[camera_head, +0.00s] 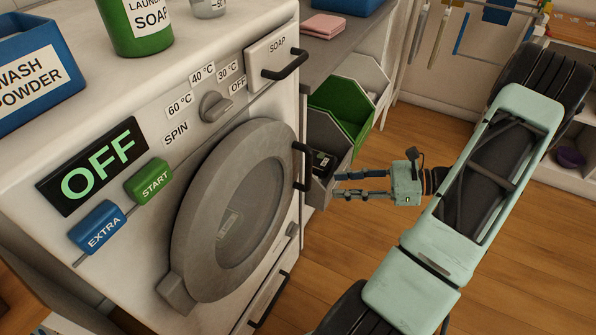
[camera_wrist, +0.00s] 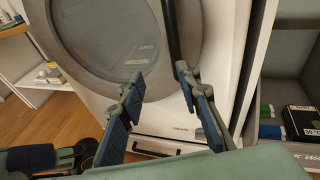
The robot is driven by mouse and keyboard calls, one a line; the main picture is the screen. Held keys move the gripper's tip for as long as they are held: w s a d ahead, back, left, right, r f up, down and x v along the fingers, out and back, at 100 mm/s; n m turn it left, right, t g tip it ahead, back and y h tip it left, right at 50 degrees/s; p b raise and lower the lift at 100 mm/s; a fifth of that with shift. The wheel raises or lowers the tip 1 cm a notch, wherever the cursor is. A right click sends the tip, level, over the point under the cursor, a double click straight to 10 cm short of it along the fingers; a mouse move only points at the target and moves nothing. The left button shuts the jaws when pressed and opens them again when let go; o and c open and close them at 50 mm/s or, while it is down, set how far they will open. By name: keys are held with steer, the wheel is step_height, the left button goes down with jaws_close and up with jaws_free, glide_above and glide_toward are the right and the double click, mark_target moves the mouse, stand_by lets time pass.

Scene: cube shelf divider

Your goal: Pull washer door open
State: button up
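The washer door (camera_head: 192,235) is a round grey ring with a dark glass window, and it looks shut against the white washer front. Its black vertical handle (camera_head: 297,168) is on the right side of the door. My gripper (camera_head: 338,184) is to the right of the handle and apart from it, fingers pointing toward the washer. In the wrist view, the gripper (camera_wrist: 157,88) has its two fingers spread with nothing between them. The door (camera_wrist: 75,50) fills the upper left there. The handle (camera_wrist: 171,30) runs down from the top edge toward the right fingertip.
The white washer (camera_head: 240,35) carries a green soap bottle (camera_head: 137,25) and a blue wash powder box (camera_head: 38,70) on top. Open bins (camera_head: 343,105) stand beside the washer, close to my gripper. Wooden floor (camera_head: 400,235) is clear in front.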

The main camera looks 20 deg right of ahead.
mark_target(309, 167)
steer(key=w+a+t, duration=0.1)
steer(key=w+a, duration=0.1)
steer(key=w+a+r+m+t+b, duration=0.1)
steer(key=w+a, duration=0.1)
steer(key=w, duration=0.1)
steer(key=w+a+m+t+b, duration=0.1)
steer(key=w+a, duration=0.1)
steer(key=shift+w+a+r+y, duration=0.2)
steer(key=shift+a+r+y, duration=0.1)
steer(key=shift+r+y, duration=0.1)
jaws_close()
stand_by(0.3)
